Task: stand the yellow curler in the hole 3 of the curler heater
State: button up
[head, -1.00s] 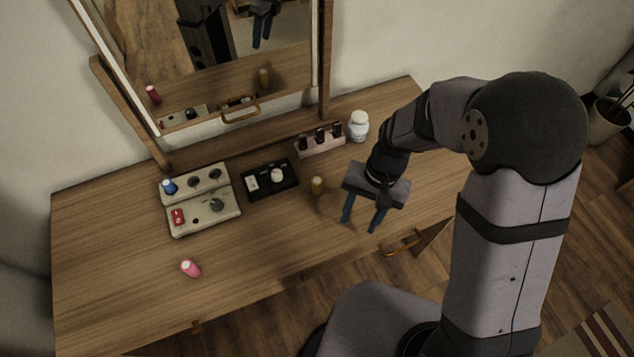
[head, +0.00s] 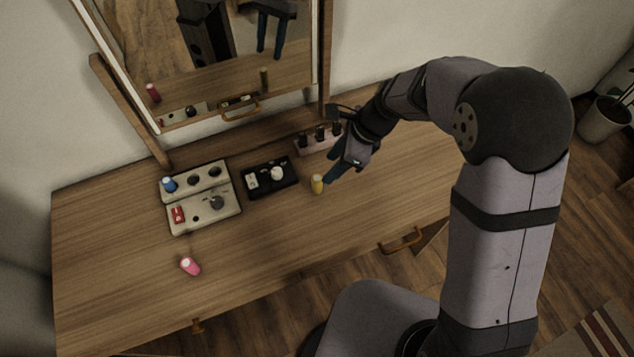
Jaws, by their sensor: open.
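The yellow curler (head: 318,184) stands upright on the wooden table, right of the black tray. The curler heater (head: 191,213) is a pale box at the left with a row of holes along its back. A blue curler (head: 169,185) stands in the leftmost hole, and the two holes to its right look dark and empty. Hole numbers are too small to read. My gripper (head: 333,172) is open and empty, tilted, with its fingertips close to the right of the yellow curler. I cannot tell whether they touch it.
A black tray (head: 281,187) with small white items sits between the heater and the yellow curler. A rack of dark bottles (head: 310,147) stands behind. A pink curler (head: 191,267) lies near the front left. A mirror (head: 285,60) rises at the back. The front middle is clear.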

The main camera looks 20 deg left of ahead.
aim_at(319, 178)
jog(key=shift+s+p+x, duration=0.2)
jog(key=shift+p+x, duration=0.1)
jog(key=shift+x, duration=1.5)
jog(key=shift+s+p+x, duration=0.15)
jog(key=shift+p+x, duration=0.1)
jog(key=shift+x, duration=1.5)
jog(key=shift+r, duration=0.1)
grip_shut()
